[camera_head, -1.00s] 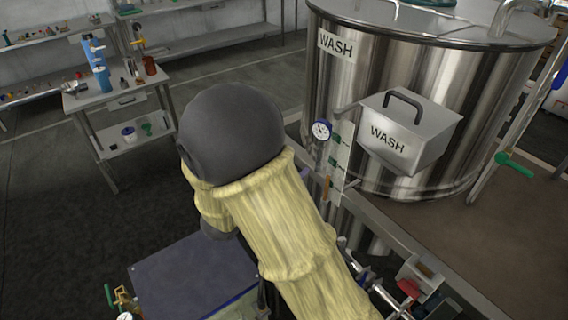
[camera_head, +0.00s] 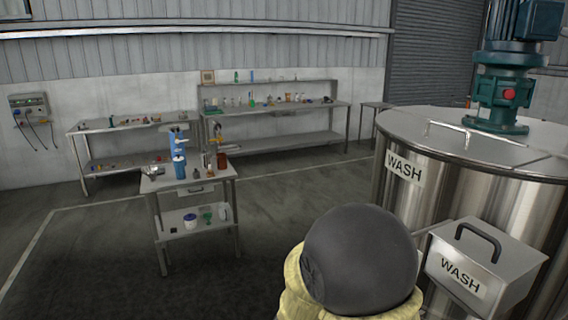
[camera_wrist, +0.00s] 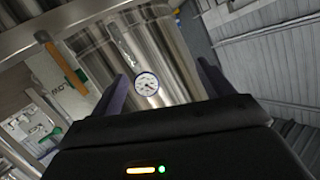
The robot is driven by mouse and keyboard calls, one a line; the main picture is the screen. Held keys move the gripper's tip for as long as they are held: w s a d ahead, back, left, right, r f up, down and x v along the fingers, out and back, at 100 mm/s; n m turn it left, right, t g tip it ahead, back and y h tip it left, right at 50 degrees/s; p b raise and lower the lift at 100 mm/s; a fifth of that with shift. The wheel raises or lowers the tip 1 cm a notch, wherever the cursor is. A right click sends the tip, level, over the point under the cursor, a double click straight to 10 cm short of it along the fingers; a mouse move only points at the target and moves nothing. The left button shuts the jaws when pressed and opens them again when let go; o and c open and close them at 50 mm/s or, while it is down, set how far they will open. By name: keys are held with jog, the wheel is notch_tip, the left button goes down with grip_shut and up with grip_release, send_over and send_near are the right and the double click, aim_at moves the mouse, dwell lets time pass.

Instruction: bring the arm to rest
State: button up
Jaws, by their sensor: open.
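My gripper (camera_wrist: 158,92) shows in the wrist view with its two dark fingers apart and nothing between them. Beyond the fingers are a round dial gauge (camera_wrist: 146,84) and a shiny steel tank. The wrist view is tilted. In the head view my arm, with a dark rounded joint and a yellow sleeve, shows at the bottom, right of the middle. My gripper itself is not visible in the head view.
A steel tank marked WASH (camera_head: 440,190) stands at the right, with a WASH box (camera_head: 482,268) on its near side. A small steel table (camera_head: 190,184) with a blue device stands left of the middle. Workbenches (camera_head: 285,108) line the back wall. Floor is open at the left.

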jog(key=s+d+f+n+g+y, duration=0.1)
jog(key=s+f+n+g+y, duration=0.2)
jog(key=s, duration=0.6)
jog(key=s+d+f+n+g+y, duration=0.1)
jog(key=s+f+n+g+y, duration=0.1)
jog(key=s+n+g+y, duration=0.3)
jog(key=s+n+g, duration=0.1)
jog(key=s+n, duration=0.1)
jog(key=s, duration=0.2)
jog(key=shift+s+f+g, duration=0.15)
jog(key=shift+f+g, duration=0.15)
jog(key=shift+f, duration=0.1)
jog(key=shift+d, duration=0.1)
jog(key=shift+c, duration=0.2)
